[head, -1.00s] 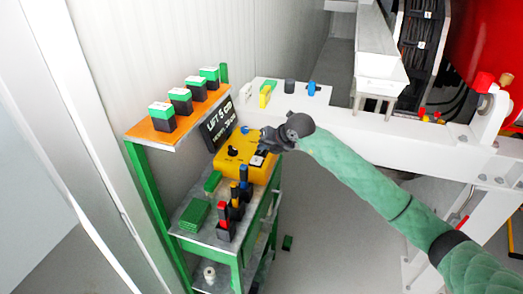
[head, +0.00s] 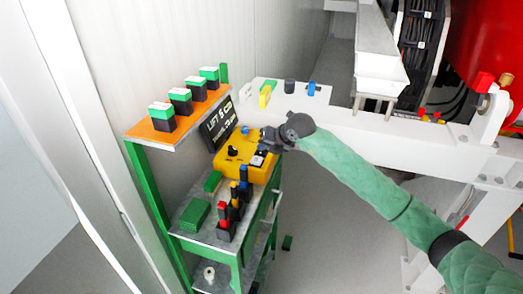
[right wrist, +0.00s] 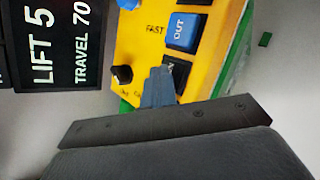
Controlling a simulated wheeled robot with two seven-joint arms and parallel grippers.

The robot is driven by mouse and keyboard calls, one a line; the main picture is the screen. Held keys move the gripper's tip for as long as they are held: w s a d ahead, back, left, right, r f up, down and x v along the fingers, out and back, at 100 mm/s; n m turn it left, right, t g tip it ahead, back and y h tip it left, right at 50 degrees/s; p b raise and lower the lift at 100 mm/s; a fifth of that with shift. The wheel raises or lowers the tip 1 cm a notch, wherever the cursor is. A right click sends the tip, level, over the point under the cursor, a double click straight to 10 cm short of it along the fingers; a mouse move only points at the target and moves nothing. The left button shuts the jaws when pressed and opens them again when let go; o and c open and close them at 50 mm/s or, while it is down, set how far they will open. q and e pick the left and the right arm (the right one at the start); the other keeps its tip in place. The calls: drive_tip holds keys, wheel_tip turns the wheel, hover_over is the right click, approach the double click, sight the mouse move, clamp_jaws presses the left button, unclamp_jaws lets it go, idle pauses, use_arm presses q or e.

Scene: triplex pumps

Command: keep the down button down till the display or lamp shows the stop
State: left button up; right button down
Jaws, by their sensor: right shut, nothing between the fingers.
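The yellow control box (head: 232,158) stands on the green shelf unit. No down label is readable. My right gripper (right wrist: 162,82) is shut and empty, its tips at the black button and partly covering it; I cannot tell how far the button is pressed. The display (right wrist: 60,45) reads LIFT 5 and TRAVEL 70. It also shows in the head view (head: 217,124). My left gripper is not in view.
Black-and-green blocks (head: 209,75) stand on the orange upper shelf (head: 145,133). Red, yellow and blue handled items (head: 234,205) and a green block (head: 195,215) stand on the lower shelf. A white beam (head: 400,140) runs behind my right arm.

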sight(264, 153)
drive_tip(key=shift+r, duration=0.1)
idle(0.5)
drive_tip(key=shift+r, duration=0.85)
drive_tip(key=shift+r+p, duration=0.7)
drive_tip(key=shift+r, duration=1.8)
